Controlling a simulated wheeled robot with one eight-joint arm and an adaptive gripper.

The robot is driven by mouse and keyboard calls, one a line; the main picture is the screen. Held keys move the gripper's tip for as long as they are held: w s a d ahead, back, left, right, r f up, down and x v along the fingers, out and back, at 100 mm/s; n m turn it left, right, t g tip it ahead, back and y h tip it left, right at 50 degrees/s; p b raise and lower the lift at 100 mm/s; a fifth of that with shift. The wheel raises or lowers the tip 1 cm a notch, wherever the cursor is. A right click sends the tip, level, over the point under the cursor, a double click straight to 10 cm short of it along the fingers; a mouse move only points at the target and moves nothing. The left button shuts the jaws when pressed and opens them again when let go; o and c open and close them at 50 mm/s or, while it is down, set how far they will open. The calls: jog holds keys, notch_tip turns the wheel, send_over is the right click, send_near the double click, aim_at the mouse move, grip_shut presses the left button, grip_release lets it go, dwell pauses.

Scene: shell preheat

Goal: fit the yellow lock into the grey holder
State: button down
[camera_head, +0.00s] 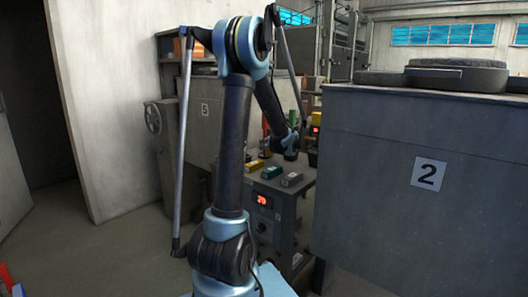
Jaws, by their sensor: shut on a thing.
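My gripper (291,155) hangs at the end of my arm, above the back right of a small grey cabinet's top. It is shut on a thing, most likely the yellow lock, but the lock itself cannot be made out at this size. A grey block that looks like the grey holder (291,180) lies on the cabinet top, just below my gripper in the picture. A gap shows between them. A green block (271,173) and a yellowish block (255,165) lie in a row to its left.
The grey cabinet (262,222) has a lit red display (262,200). A large grey block marked 2 (400,190) stands close on the right, with dark round things (440,77) on top. Shelves (175,70) stand behind. Open floor (120,240) lies at left.

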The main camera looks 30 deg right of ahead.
aim_at(267, 150)
jog(key=shift+w+d, duration=0.35)
jog(key=shift+w, duration=0.1)
jog(key=shift+w+f, duration=0.2)
jog(key=shift+f, duration=1.55)
jog(key=shift+f, duration=0.1)
jog(key=c, duration=1.1)
grip_release()
jog(key=shift+d, duration=0.1)
